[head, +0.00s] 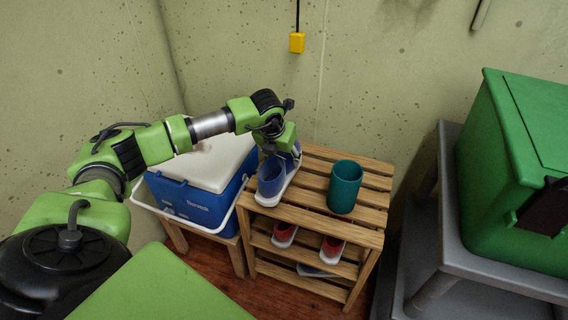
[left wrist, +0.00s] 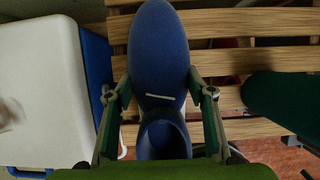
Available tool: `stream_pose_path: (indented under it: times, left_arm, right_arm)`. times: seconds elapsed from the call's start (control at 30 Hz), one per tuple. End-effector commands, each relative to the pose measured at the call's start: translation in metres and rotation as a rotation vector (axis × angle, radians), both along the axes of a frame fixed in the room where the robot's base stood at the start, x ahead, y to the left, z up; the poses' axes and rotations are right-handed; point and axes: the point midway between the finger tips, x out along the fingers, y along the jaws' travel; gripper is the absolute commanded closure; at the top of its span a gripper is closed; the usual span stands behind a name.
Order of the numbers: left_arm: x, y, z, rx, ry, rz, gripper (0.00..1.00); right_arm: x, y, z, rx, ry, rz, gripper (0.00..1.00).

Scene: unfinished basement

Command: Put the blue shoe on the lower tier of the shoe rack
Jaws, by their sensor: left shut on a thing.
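The blue shoe (head: 272,178) with a pale sole is at the left end of the top of the wooden shoe rack (head: 318,228). My left gripper (head: 283,147) reaches down over it from above. In the left wrist view the shoe (left wrist: 158,50) lies between the two fingers of the left gripper (left wrist: 158,100), which is shut on it. I cannot tell whether the sole touches the slats. Red shoes (head: 332,249) stand on the tier below the top, and a greyish item (head: 316,270) shows lower down, partly hidden. My right gripper is not in view.
A teal cup (head: 344,186) stands on the rack top, right of the shoe. A blue and white cooler (head: 200,185) on a wooden stand is close on the left. A green bin (head: 520,170) on a grey stand (head: 440,230) is on the right.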

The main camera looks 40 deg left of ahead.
Motion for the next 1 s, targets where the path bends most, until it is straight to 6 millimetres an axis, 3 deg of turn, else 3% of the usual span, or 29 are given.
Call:
stream_pose_path:
  times: [0.13, 0.53, 0.57, 0.6, 1.0]
  left_arm:
    - [0.000, -0.001, -0.021, -0.001, 0.001, 0.000, 0.79]
    - [0.000, 0.000, -0.024, -0.001, 0.000, 0.000, 0.79]
    - [0.000, 0.000, -0.024, -0.001, 0.001, -0.001, 0.45]
    - [0.000, -0.001, -0.024, -0.001, 0.001, -0.001, 0.35]
    - [0.000, 0.000, -0.023, -0.001, 0.001, -0.001, 0.34]
  right_arm:
    - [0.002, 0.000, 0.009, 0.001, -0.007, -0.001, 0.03]
    - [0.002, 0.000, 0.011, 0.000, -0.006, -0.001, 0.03]
    - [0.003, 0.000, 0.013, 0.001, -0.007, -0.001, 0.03]
    - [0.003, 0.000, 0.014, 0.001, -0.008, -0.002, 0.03]
    - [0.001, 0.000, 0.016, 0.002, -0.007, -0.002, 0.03]
